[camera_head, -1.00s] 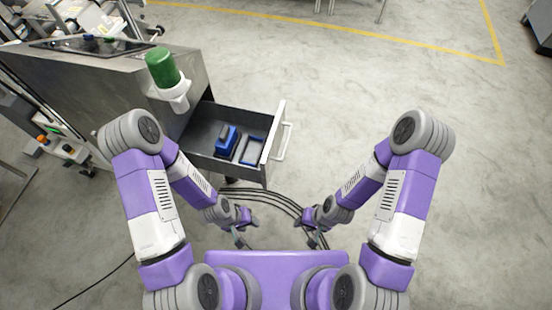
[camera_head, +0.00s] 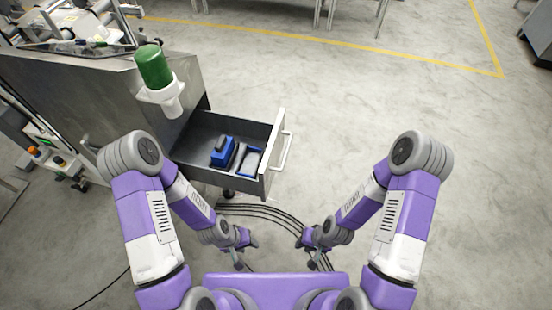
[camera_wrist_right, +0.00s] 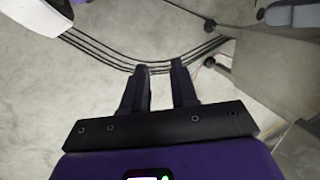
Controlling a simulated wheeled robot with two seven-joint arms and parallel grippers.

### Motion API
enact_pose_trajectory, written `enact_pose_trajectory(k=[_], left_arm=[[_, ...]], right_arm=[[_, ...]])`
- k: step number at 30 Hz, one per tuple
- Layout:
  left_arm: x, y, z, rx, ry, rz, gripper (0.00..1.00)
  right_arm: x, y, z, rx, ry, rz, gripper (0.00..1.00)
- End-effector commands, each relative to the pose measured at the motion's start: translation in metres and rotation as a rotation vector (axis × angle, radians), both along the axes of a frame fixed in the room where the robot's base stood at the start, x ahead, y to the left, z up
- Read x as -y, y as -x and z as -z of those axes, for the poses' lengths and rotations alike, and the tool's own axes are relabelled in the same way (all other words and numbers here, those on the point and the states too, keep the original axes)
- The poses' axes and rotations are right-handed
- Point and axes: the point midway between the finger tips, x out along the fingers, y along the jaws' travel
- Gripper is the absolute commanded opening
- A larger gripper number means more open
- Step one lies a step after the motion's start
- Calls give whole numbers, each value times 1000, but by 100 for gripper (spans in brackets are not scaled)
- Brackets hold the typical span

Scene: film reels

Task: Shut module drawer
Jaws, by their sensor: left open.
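The module drawer (camera_head: 203,173) is pulled out of the grey metal cabinet (camera_head: 110,95) in the head view. Its light front panel with a bar handle (camera_head: 285,153) faces right. Inside lie a blue and dark module (camera_head: 221,152) and a blue-edged tray-like part (camera_head: 250,160). My left gripper (camera_head: 245,250) is open and empty, in front of and below the drawer. My right gripper (camera_head: 308,250) is to its right, also apart from the drawer. In the right wrist view its two fingers (camera_wrist_right: 160,80) stand apart with only floor between them.
A green-topped white canister (camera_head: 155,75) is mounted on the cabinet's side above the drawer. Black cables (camera_head: 270,211) run across the floor below the drawer. The floor right of the handle is clear up to the yellow line (camera_head: 330,40).

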Motion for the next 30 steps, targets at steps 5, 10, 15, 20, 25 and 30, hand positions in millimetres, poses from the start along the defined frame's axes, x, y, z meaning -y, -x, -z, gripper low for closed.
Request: enact_pose_trajectory(k=[5, 10, 15, 20, 25, 30], left_arm=[[0, 0, -10, 0, 0, 0, 43], [0, 0, -30, 0, 0, 0, 43], [0, 0, -48, 0, 0, 0, 43], [0, 0, -65, 0, 0, 0, 43], [0, 0, -77, 0, 0, 0, 43], [0, 0, -83, 0, 0, 0, 43]], right_arm=[[10, 4, 1, -143, -4, 108, 0], [15, 8, -9, -455, -92, 360, 0], [5, -14, -40, -750, -317, 627, 0], [5, -64, -85, -949, -637, 834, 0], [29, -120, -132, -1041, -980, 953, 0], [50, -148, -159, -1057, -1178, 983, 0]])
